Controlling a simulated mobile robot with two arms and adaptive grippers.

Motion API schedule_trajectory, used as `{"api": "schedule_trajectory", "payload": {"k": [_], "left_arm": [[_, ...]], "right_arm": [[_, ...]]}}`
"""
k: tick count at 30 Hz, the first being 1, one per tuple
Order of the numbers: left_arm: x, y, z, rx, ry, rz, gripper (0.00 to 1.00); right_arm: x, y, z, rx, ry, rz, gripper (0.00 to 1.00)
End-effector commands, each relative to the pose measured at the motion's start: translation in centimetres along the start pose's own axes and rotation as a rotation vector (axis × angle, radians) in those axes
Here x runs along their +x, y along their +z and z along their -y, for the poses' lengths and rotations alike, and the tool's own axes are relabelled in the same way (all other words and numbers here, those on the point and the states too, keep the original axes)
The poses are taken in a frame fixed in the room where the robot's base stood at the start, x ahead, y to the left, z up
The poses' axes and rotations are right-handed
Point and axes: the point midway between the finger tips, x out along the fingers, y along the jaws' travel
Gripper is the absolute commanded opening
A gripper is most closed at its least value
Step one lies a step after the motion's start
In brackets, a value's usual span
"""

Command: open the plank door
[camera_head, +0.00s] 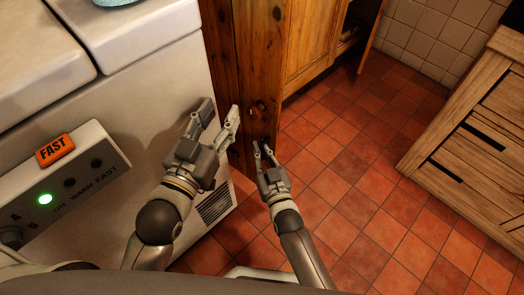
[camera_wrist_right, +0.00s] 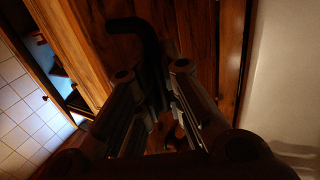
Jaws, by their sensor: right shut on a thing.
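The plank door (camera_head: 262,60) is brown knotty wood, standing upright beside the white appliance in the head view. Its planks also show in the right wrist view (camera_wrist_right: 80,50). A dark bent handle (camera_wrist_right: 128,25) stands out from the wood there and runs down between my right fingers. My right gripper (camera_head: 263,147) is shut on this handle, low at the door in the head view; the grip is dark and partly hidden. My left gripper (camera_head: 218,112) is open and empty, in front of the appliance's side and left of the door.
The white appliance (camera_head: 150,90) with a lit panel and an orange FAST tag (camera_head: 54,150) stands close on the left. A pine cabinet (camera_head: 305,40) with an open door (camera_head: 373,30) is behind. A wooden drawer unit (camera_head: 480,140) stands right. The red tiled floor (camera_head: 350,190) between is clear.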

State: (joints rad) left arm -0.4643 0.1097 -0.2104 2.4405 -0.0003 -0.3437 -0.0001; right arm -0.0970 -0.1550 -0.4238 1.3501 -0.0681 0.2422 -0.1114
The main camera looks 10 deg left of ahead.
Motion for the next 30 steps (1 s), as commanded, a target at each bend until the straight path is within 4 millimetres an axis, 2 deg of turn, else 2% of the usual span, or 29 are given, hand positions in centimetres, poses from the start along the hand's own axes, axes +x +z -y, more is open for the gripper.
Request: {"api": "schedule_trajectory", "payload": {"k": [4, 5, 6, 10, 22, 26, 30], "left_arm": [[0.0, 0.0, 0.0, 0.0, 0.0, -0.001, 0.4], [0.0, 0.0, 0.0, 0.0, 0.0, -0.001, 0.4], [0.0, 0.0, 0.0, 0.0, 0.0, -0.001, 0.4], [0.0, -0.1, 0.0, 0.0, 0.0, -0.002, 0.4], [-0.1, 0.1, 0.1, 0.0, -0.001, 0.001, 0.4], [0.0, 0.1, 0.0, 0.0, 0.0, 0.0, 0.4], [0.0, 0.0, 0.0, 0.0, 0.0, 0.0, 0.4]], "right_arm": [[0.1, -0.2, 0.0, -0.01, -0.001, -0.005, 0.0], [0.1, -0.2, 0.0, -0.01, -0.001, -0.005, 0.1], [0.1, -0.2, 0.0, -0.008, -0.001, -0.005, 0.15], [0.1, -0.2, 0.0, -0.005, -0.001, -0.004, 0.31], [-0.4, 0.0, 0.0, -0.001, 0.0, -0.001, 0.31], [-1.9, 0.1, 0.0, -0.001, 0.0, 0.0, 0.31], [-4.5, 0.1, 0.0, -0.001, 0.0, 0.001, 0.31]]}}
